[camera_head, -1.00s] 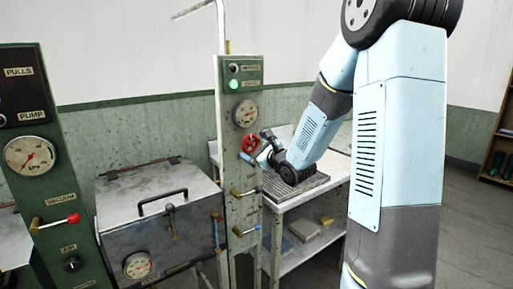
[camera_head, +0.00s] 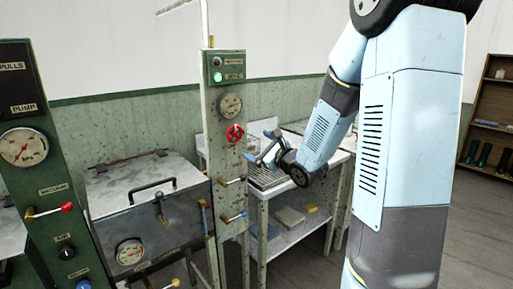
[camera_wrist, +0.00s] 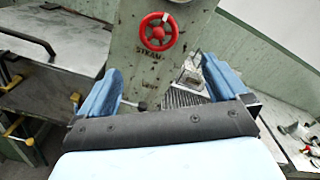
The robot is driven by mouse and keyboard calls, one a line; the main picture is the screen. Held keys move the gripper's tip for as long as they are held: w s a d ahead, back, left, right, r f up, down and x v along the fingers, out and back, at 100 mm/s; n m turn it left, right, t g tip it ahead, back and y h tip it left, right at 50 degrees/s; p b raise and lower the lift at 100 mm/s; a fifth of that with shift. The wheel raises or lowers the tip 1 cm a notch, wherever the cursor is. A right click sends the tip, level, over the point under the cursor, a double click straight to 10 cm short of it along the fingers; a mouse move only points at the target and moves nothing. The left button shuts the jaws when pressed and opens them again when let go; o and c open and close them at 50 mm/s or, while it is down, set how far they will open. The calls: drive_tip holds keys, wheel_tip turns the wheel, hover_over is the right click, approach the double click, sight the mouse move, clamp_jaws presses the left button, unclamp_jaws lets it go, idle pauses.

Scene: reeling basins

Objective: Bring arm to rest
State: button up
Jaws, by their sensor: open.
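My gripper (camera_head: 266,150) is at the end of my blue and grey arm, in front of the white bench and to the right of the green control post (camera_head: 226,150). In the wrist view its two blue fingers (camera_wrist: 165,85) stand wide apart with nothing between them. The red steam handwheel (camera_wrist: 158,31) on the post is beyond the fingers in the wrist view. It also shows in the head view (camera_head: 235,133), to the left of my gripper and apart from it.
A metal basin with a closed lid (camera_head: 150,200) stands at the left. A panel with a vacuum gauge (camera_head: 24,147) is at the far left. The bench (camera_head: 262,207) has a lower shelf with boxes. A wooden shelf (camera_head: 490,115) holds boots at the right. The floor between is clear.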

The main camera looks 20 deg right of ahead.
drive_tip(key=shift+a, duration=0.1)
drive_tip(key=s+d+r+n+g+h, duration=0.2)
drive_tip(key=s+n+g+h, duration=0.15)
drive_tip(key=s+n, duration=0.3)
drive_tip(key=s+d+r+n+g+h, duration=0.1)
drive_tip(key=s+r+n+g+h, duration=0.15)
drive_tip(key=s+n+h, duration=0.35)
drive_tip(key=s+a+n+g+y, duration=0.1)
drive_tip(key=s+n+g, duration=0.1)
drive_tip(key=s+n, duration=0.4)
drive_tip(key=s+a+r+n+g+y, duration=0.1)
drive_tip(key=s+n+g, duration=0.2)
drive_tip(key=s, duration=1)
drive_tip(key=n, duration=0.3)
drive_tip(key=shift+s+a+y, duration=0.3)
drive_tip(key=shift+s+y, duration=0.05)
drive_tip(key=shift+s, duration=0.05)
drive_tip(key=shift+n, duration=0.25)
drive_tip(key=shift+c, duration=0.2)
